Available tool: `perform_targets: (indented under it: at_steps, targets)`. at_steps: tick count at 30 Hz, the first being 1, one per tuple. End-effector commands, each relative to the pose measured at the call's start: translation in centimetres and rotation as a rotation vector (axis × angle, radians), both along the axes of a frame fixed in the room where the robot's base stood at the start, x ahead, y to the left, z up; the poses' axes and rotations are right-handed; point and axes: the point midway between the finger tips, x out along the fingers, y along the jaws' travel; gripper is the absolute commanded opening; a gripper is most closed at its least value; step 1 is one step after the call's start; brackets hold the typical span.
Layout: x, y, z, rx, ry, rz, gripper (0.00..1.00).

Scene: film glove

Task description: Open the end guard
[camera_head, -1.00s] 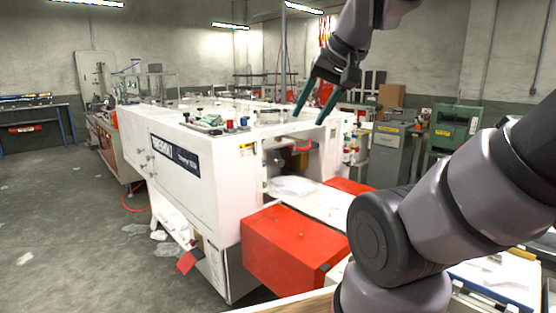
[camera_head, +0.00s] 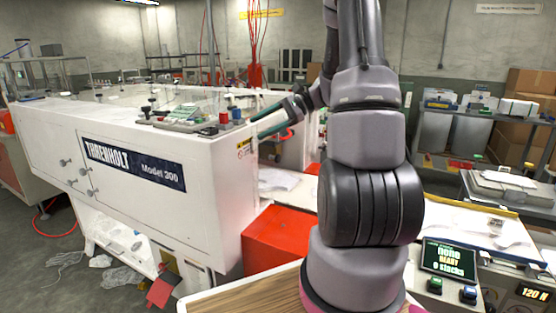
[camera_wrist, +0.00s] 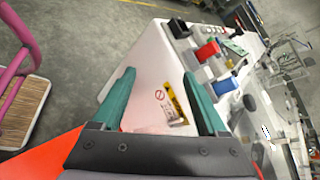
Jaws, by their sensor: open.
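The white machine marked Threnholt Model 300 (camera_head: 215,205) stands left of my arm in the head view. Its near end has a white panel with a yellow warning label (camera_head: 241,147). I cannot tell for sure which part is the end guard; my arm hides much of that end. My gripper (camera_head: 257,125) is open and empty at the machine's end, near the top corner. In the wrist view, the green fingers of my gripper (camera_wrist: 160,75) stand apart over the white panel, with the warning label (camera_wrist: 176,100) between them. Whether they touch it cannot be told.
A red box (camera_head: 275,236) sits at the machine's end, below my gripper. Knobs and small blocks (camera_wrist: 212,60) stand on the machine's top. A wooden-topped surface (camera_head: 250,296) is in front. A display (camera_head: 448,258) and a work table are at right.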

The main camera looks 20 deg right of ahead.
Motion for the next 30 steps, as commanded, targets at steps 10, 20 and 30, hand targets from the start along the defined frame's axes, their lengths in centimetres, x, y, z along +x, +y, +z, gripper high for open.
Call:
perform_targets:
  at_steps: [10, 20, 30]
  targets:
    - [6.9, -13.0, -12.5, 0.437, 0.055, -0.459, 0.76]
    - [7.5, -18.8, -18.8, 0.572, 0.035, -0.674, 0.76]
    - [11.5, -15.6, -18.8, 0.571, 0.034, -0.672, 0.76]
